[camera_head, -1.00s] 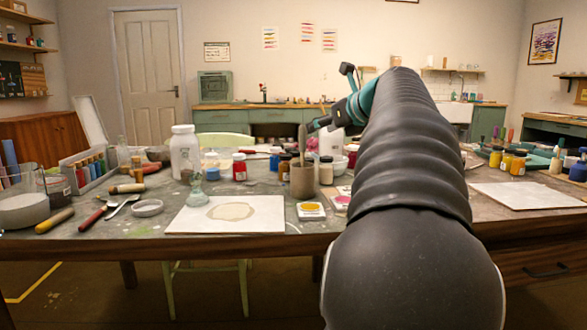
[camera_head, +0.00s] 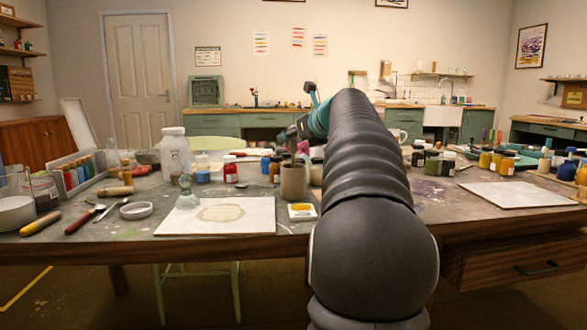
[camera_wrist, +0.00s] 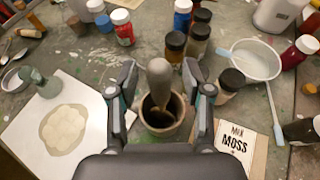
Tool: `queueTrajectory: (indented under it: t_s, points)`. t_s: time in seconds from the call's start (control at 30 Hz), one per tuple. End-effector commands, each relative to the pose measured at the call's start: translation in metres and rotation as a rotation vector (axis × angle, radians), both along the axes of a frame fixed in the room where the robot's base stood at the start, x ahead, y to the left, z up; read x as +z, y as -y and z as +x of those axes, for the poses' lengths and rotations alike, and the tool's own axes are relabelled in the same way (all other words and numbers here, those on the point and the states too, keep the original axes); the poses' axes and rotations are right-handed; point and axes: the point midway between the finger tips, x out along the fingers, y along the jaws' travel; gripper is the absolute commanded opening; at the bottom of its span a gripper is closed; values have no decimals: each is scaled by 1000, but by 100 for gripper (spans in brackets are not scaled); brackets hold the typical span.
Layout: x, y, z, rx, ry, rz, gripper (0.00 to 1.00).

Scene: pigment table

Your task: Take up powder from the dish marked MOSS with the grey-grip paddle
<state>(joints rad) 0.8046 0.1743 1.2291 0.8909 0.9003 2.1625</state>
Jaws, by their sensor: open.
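A tool with a rounded grey grip (camera_wrist: 160,76) stands grip-up in a brown pot (camera_wrist: 161,121) in the wrist view; its lower end is hidden inside. My gripper (camera_wrist: 160,92) is open, one finger on each side of the grip, with gaps showing. In the head view my gripper (camera_head: 301,130) is above and behind the pot (camera_head: 293,181), partly hidden by my arm. A card reading "MIX MOSS" (camera_wrist: 235,143) lies right of the pot in the wrist view. I cannot make out a MOSS dish with powder.
Dark-lidded jars (camera_wrist: 197,45) stand close behind the pot, and a white bowl (camera_wrist: 252,60) is to the right. A white board (camera_head: 180,224) with a pale patch and a glass piece lies left.

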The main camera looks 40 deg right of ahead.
Motion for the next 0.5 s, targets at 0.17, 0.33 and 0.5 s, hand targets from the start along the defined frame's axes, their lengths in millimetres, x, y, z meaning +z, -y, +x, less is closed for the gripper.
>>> queueTrajectory:
  t_s: [0.17, 0.33, 0.5]
  points:
    - [0, 0, 0, 0, 0, 0, 38]
    - [0, 0, -1, 0, 0, 0, 0]
    - [0, 0, -1, 0, 0, 0, 0]
